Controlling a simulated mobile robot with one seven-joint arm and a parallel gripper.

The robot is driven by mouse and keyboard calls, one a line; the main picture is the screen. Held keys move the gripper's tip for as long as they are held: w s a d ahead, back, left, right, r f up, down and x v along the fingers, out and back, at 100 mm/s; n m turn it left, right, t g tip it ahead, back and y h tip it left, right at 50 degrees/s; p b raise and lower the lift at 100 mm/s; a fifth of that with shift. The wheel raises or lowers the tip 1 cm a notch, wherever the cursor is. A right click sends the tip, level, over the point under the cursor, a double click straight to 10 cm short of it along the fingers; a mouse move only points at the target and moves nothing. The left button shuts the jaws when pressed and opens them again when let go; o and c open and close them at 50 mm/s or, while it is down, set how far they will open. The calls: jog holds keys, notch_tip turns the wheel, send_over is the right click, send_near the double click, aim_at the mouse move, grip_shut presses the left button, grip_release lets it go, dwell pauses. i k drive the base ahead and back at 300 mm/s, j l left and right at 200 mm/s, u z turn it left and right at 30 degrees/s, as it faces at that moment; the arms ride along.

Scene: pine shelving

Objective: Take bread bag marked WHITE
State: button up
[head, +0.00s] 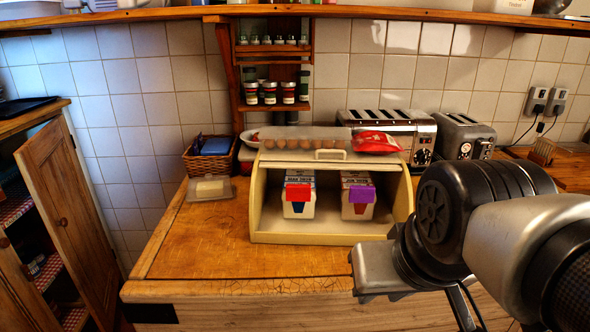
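Two bread bags stand upright side by side inside an open cream bread bin (265,237) on the wooden worktop. The left bag (299,207) is white with a red tag at its top front. The right bag (358,208) is white with a purple tag. Both carry dark print too small to read, so I cannot tell which is marked WHITE. My gripper (368,275) is at the front right of the bin, apart from both bags. Its fingers cannot be made out, and nothing shows held in it. My arm covers the bin's lower right corner.
Eggs and a red packet (376,142) lie on top of the bin. Two toasters (395,130) stand behind it to the right. A butter dish (209,188) and wicker basket (208,158) are to the left. A cupboard door (68,215) hangs open at left.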

aim_at(305, 210)
jog(key=k+j+z, duration=0.15)
jog(key=j, duration=0.2)
jog(key=k+j+z, duration=0.15)
jog(key=j, duration=0.2)
jog(key=k+j+z, duration=0.15)
jog(key=j, duration=0.15)
jog(key=j+z, duration=0.4)
jog(key=j, duration=0.75)
jog(key=j+z, duration=0.25)
jog(key=j, duration=0.5)
jog(key=i, duration=0.05)
